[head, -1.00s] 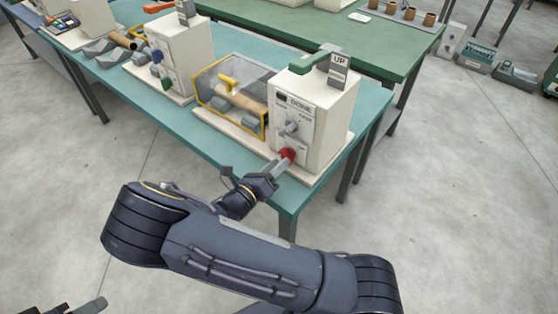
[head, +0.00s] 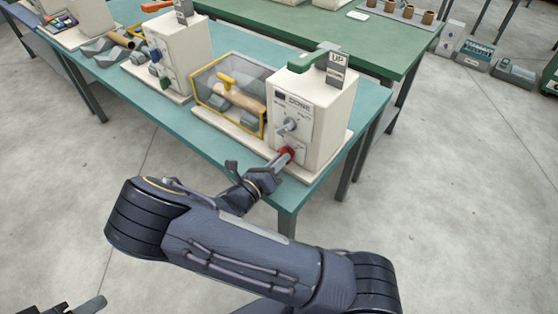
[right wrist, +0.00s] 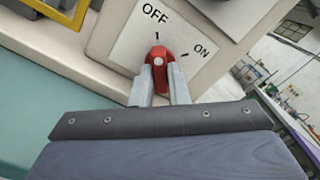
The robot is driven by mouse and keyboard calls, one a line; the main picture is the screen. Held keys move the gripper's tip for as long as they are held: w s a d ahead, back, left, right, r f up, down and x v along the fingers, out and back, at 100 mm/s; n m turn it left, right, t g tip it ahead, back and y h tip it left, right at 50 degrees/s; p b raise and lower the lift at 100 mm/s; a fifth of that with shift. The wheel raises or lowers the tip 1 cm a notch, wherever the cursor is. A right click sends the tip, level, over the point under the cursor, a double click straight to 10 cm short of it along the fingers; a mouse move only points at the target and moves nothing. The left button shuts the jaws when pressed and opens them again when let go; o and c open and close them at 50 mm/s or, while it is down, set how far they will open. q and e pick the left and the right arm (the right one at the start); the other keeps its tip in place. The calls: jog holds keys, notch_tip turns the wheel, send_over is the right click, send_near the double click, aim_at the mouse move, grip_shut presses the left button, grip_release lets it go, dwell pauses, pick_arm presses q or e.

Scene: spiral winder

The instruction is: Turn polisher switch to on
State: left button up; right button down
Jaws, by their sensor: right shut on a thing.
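The polisher's cream control box (head: 336,108) stands at the right end of the teal table, with a display, a grey knob (head: 290,125) and a red switch below it. In the right wrist view the red switch (right wrist: 159,66) sits on a white plate marked OFF and ON, its tip pointing up toward the OFF mark. My right gripper (head: 279,162) is shut on the red switch, one finger on each side (right wrist: 160,84). My left gripper (head: 78,307) shows only partly at the bottom left corner, away from the table.
A clear guard box with yellow edges (head: 231,92) stands left of the control box. A second cream machine (head: 180,50) is farther left on the teal table (head: 225,155). A green table (head: 300,27) stands behind. Floor in front is clear.

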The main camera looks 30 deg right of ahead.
jog(key=shift+m, duration=0.3)
jog(key=m+b, duration=0.1)
jog(key=m, duration=0.2)
jog(key=shift+f+m, duration=0.1)
jog(key=shift+m, duration=0.3)
jog(key=m+b, duration=0.2)
jog(key=m, duration=0.1)
jog(key=shift+m, duration=0.3)
jog(key=m+b, duration=0.2)
jog(key=m, duration=0.2)
jog(key=shift+f, duration=0.1)
jog(key=shift+m+b, duration=1.15)
jog(key=shift+m, duration=0.75)
jog(key=c, duration=1.4)
grip_release()
jog(key=shift+r, duration=0.2)
